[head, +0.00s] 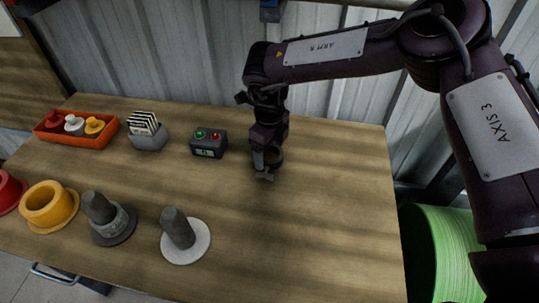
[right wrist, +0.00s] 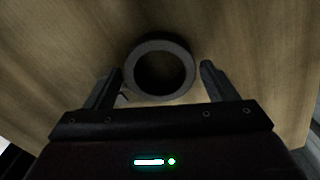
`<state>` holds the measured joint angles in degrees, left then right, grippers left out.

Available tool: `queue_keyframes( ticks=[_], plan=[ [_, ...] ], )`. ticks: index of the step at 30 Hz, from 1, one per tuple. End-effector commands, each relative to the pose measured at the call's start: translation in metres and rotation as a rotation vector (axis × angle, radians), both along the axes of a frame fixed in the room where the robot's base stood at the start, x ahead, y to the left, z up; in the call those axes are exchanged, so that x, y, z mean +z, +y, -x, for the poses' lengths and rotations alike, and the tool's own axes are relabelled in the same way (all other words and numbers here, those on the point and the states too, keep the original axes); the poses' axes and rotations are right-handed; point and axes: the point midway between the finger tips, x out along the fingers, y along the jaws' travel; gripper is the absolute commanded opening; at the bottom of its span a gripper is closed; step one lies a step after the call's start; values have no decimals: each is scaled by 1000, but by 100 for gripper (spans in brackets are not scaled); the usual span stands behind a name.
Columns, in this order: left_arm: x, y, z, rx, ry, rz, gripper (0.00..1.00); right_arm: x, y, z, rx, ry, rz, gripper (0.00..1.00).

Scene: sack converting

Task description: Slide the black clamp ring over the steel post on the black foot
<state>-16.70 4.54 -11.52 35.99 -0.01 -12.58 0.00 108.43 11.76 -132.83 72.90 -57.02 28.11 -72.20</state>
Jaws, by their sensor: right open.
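The black clamp ring (right wrist: 160,96) lies on the wooden table in the right wrist view, between the two fingers of my right gripper (right wrist: 162,67). The fingers are spread, with a gap visible on the right side. In the head view the right gripper (head: 265,166) points down at the table, and the ring (head: 278,157) is partly hidden behind it. The black foot (head: 128,233) stands at the front left with a dark grey steel post (head: 98,207). A grey collar (head: 121,219) sits around the post's base. My left gripper is out of view.
A similar post (head: 177,228) on a white foot (head: 198,250) stands to the right of the black foot. A yellow ring-shaped piece (head: 62,213) is at left. An orange tray (head: 78,139), card holder (head: 150,139) and control box (head: 208,150) line the back.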

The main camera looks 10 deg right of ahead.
Motion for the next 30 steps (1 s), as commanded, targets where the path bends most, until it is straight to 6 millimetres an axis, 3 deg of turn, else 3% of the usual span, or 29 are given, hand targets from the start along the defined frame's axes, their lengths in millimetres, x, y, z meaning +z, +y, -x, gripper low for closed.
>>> queue_keyframes(
  ticks=[2,13,23,30],
  plan=[
    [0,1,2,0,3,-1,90,0,0,0,0,0,0,76],
    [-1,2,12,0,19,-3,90,0,0,0,0,0,0,28],
    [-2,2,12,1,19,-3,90,4,0,-1,-1,-2,-1,28],
    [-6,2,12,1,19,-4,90,28,0,-2,-1,-4,-3,28]
  ],
)
